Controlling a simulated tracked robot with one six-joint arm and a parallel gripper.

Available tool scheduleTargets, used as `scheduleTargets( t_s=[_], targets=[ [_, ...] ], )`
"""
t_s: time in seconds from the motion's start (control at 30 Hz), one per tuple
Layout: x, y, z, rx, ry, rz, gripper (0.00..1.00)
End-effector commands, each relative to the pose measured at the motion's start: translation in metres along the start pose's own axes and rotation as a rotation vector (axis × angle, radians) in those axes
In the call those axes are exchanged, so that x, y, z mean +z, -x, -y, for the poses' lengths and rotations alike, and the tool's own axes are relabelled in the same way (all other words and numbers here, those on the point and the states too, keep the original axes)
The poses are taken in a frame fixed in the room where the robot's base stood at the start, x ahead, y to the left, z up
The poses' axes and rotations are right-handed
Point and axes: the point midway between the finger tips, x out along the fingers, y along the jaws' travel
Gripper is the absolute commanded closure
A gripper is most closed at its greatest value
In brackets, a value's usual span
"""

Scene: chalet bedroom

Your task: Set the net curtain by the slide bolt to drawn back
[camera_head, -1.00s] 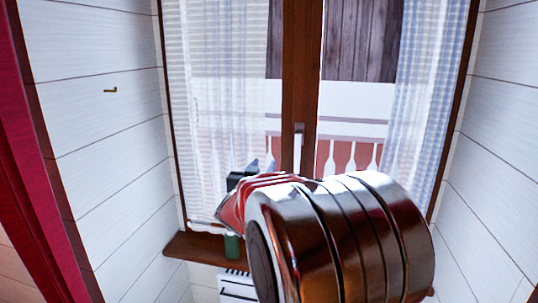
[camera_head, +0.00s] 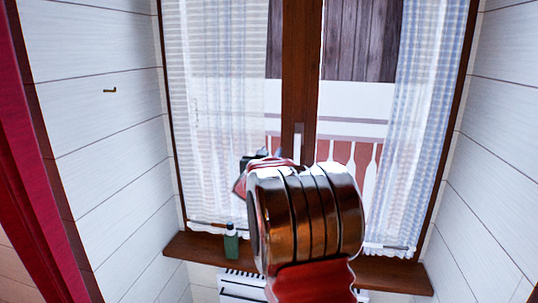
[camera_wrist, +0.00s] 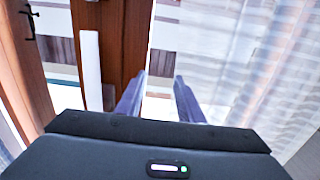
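Two net curtains hang over the window. The left one (camera_head: 210,110) is white with horizontal stripes and covers most of the left pane. The right one (camera_head: 425,120) is blue-checked and gathered toward the right. The striped curtain also shows at right in the wrist view (camera_wrist: 255,60). A dark metal fitting (camera_wrist: 30,18) is on the wood there; I cannot tell whether it is the slide bolt. My gripper (camera_wrist: 160,78) is open, its fingers apart near the striped curtain's inner edge, with nothing visibly held. In the head view my arm mostly hides it.
A pale window handle (camera_head: 298,142) is on the wooden centre post (camera_head: 301,50). A green bottle (camera_head: 231,242) stands on the wooden sill (camera_head: 205,246), above a white radiator (camera_head: 240,286). Red fabric hangs at far left.

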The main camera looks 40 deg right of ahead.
Motion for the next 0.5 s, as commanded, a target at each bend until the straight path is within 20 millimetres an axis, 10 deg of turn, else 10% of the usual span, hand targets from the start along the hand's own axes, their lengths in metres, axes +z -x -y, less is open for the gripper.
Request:
scheduleTargets(
  t_s=[0.5],
  targets=[
    [0.0001, 0.0000, 0.0004, -0.001, 0.000, 0.000, 0.85]
  ],
)
